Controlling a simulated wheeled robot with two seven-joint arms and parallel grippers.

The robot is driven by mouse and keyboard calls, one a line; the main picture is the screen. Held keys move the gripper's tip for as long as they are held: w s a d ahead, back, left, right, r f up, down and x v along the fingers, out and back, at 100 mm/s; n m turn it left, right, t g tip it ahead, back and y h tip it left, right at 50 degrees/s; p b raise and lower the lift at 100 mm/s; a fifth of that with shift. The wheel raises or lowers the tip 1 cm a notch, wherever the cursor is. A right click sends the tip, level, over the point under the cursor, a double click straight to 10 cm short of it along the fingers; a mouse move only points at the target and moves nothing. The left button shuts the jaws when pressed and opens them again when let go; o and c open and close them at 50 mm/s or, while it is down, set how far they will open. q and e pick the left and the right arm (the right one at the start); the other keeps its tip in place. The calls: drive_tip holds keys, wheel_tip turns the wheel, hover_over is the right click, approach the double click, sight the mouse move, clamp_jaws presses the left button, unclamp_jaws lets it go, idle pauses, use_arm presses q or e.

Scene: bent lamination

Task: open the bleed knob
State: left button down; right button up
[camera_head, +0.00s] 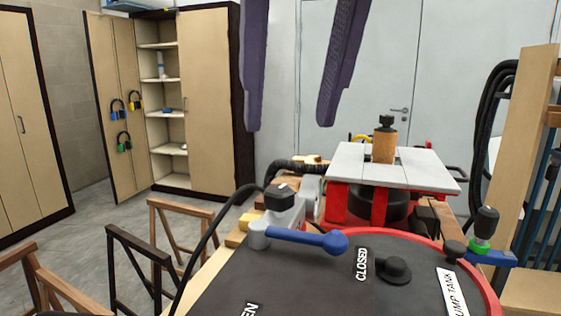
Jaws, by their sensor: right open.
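No knob carries a readable "bleed" label. A round black knob (394,268) sits on the dark tank lid (310,285), right of the word CLOSED. A smaller black knob (455,249) is near the lid's red rim. A black knob with a green collar (484,226) stands upright over a blue piece at the right. I cannot tell which is the bleed knob. My right gripper (289,127) hangs from the top edge, its two purple fingers wide apart and empty. It is above and apart from all of these. My left gripper is out of view.
A blue ball-ended lever (308,239) on a grey valve (285,207) lies across the lid. A red machine with a pale top (350,165) and a wooden cylinder (384,147) stands behind. Wooden trestles (140,268) are at left, a wooden rack (525,150) at right.

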sight(279, 189)
drive_tip(key=x, duration=0.8)
drive_tip(key=shift+s+f, duration=0.1)
drive_tip(key=shift+f, duration=0.2)
drive_tip(key=shift+w+a+f, duration=0.1)
drive_tip(key=shift+w+f, duration=0.15)
drive_tip(key=shift+f, duration=0.35)
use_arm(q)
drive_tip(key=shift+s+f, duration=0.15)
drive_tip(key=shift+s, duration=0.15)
use_arm(e)
drive_tip(key=c, duration=1.1)
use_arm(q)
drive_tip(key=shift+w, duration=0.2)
use_arm(e)
drive_tip(key=shift+o, duration=0.2)
